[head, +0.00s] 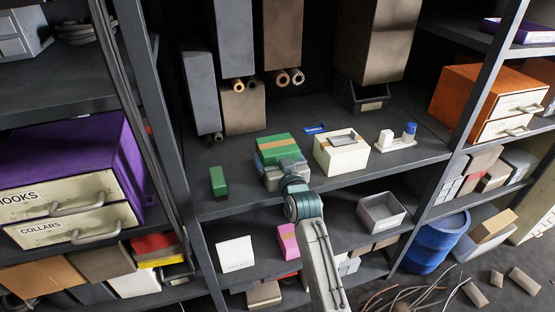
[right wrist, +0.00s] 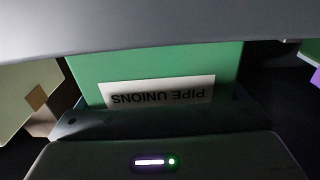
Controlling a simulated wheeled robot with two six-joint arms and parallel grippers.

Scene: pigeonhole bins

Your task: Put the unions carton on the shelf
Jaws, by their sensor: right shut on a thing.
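The unions carton (head: 275,147) is green with a brown tape band on top. In the head view it is at the middle shelf (head: 400,158), between a small green box and a cream box. I cannot tell whether its base touches the shelf board. In the right wrist view the carton (right wrist: 155,65) fills the middle, and its white label reads "PIPE UNIONS" upside down. My right gripper (head: 281,170) is shut on the carton's near side and covers its lower front. My left gripper is not in view.
A small green box (head: 218,181) stands left of the carton. Grey and brown bins (head: 241,108) hang or stand behind. A grey open tray (head: 381,213) is on the shelf below.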

